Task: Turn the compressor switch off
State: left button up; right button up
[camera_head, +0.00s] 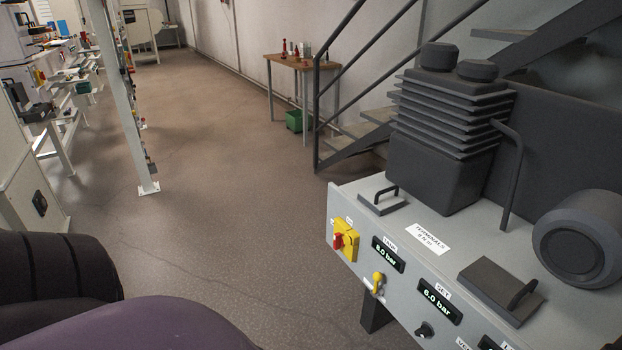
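The compressor (446,165) stands on a grey cabinet (400,222) at the right. On the cabinet's front face, near its left end, is a yellow square switch plate with a red rotary handle, the compressor switch (345,240). The handle looks slightly tilted from upright; the small labels beside it are too small to read. Neither gripper is in view. Only dark, rounded parts of my own body show at the lower left, well apart from the switch.
Beside the switch are displays reading 6.0 bar (388,254), a yellow lever (378,283) and a black knob (424,329). A metal staircase (345,120) rises behind. A white post (125,110) stands left. The floor (225,200) between is clear.

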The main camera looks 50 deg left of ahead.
aim_at(340, 241)
jog(key=u, duration=1.25)
jog(key=i+j+z, duration=0.1)
jog(key=j+z, duration=0.15)
jog(key=z, duration=0.2)
jog(key=j+z, duration=0.25)
jog(key=z, duration=0.2)
jog(key=j+z, duration=0.4)
jog(key=j, duration=0.45)
jog(key=j+z, duration=0.1)
jog(key=j, duration=0.45)
jog(key=j+z, duration=0.1)
jog(key=j, duration=0.5)
jog(key=k+j+z, duration=0.1)
jog(key=j, duration=0.45)
jog(key=k+j, duration=0.1)
jog(key=j, duration=0.45)
jog(key=k+j, duration=0.1)
jog(key=j, duration=0.5)
jog(key=k+j, duration=0.1)
jog(key=j, duration=0.45)
